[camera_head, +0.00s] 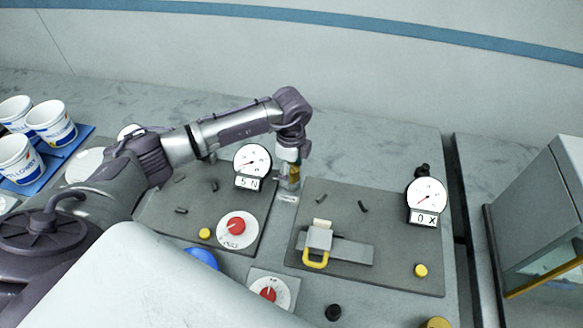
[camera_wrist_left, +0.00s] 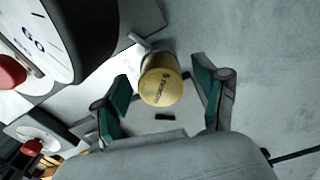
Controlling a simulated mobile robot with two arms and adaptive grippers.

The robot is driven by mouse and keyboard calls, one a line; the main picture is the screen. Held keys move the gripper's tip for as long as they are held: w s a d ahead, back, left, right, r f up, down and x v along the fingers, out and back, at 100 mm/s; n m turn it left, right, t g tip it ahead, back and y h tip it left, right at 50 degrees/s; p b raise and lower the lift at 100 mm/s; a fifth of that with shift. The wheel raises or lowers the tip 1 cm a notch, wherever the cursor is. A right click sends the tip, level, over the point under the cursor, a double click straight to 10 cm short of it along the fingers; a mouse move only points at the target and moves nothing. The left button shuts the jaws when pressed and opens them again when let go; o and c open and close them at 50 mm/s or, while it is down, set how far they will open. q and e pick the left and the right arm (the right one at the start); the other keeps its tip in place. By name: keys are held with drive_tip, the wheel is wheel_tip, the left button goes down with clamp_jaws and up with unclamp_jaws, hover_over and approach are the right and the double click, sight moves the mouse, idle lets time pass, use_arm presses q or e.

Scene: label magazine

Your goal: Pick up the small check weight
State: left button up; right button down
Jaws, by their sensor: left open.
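The small check weight (camera_wrist_left: 161,82) is a brass-coloured cylinder with dark lettering on its top face, seen in the left wrist view. My left gripper (camera_wrist_left: 160,93) is open, with one green-padded finger on each side of the weight. Gaps show between the pads and the weight, and I cannot tell how far down the fingers reach. There the weight is mostly hidden by the fingers.
The 5 N dial (camera_head: 252,160) stands close to the left of the gripper. A second dial (camera_head: 426,196) stands on the right board, with a grey clamp (camera_head: 319,238) left of it. White tubs (camera_head: 52,122) stand at far left. The table behind the gripper is clear.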

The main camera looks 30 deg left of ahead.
use_arm(q)
drive_tip(key=shift+f, duration=0.25)
clamp_jaws()
drive_tip(key=shift+w+r, duration=0.1)
idle(0.3)
